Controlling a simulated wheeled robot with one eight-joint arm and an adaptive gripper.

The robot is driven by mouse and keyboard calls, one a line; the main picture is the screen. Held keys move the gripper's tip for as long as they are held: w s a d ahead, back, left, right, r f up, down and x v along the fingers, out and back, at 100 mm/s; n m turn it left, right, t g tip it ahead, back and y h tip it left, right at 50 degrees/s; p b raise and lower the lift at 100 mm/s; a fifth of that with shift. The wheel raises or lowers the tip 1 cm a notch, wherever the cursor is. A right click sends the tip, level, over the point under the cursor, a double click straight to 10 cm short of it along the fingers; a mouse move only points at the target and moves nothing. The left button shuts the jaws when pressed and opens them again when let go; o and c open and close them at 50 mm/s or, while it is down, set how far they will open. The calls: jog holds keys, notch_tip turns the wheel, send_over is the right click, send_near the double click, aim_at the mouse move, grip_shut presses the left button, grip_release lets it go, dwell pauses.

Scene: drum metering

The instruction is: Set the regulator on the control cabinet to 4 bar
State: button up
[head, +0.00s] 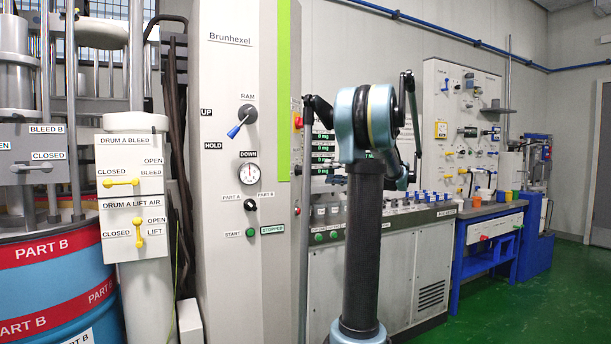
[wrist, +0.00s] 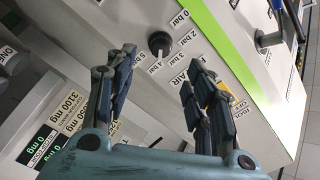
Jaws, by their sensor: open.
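The regulator knob (wrist: 160,42) is a round dark knob on a pale face of the control cabinet, in the wrist view. Bar labels ring it, including 0, 2, 4 and 5 bar, and an AIR label is below it. A pale mark at its lower edge seems to point between the lower labels; the exact setting is too small to tell. My gripper (wrist: 161,68) is open and empty, its two fingers apart in front of the panel, with the knob beyond and between the fingertips. The cabinet (head: 222,80) also stands in the head view, but I cannot make out the regulator there.
A green strip (wrist: 222,45) runs beside the regulator. Another black knob with a handle (wrist: 268,38) is at upper right. Green 0 mg displays (wrist: 38,140) lie at lower left. In the head view, the ram lever (head: 241,122) and a dial (head: 249,173) are on the cabinet front.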

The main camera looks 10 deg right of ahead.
aim_at(300, 170)
jog(key=x, duration=1)
jog(key=shift+a, duration=0.2)
jog(key=c, duration=1.1)
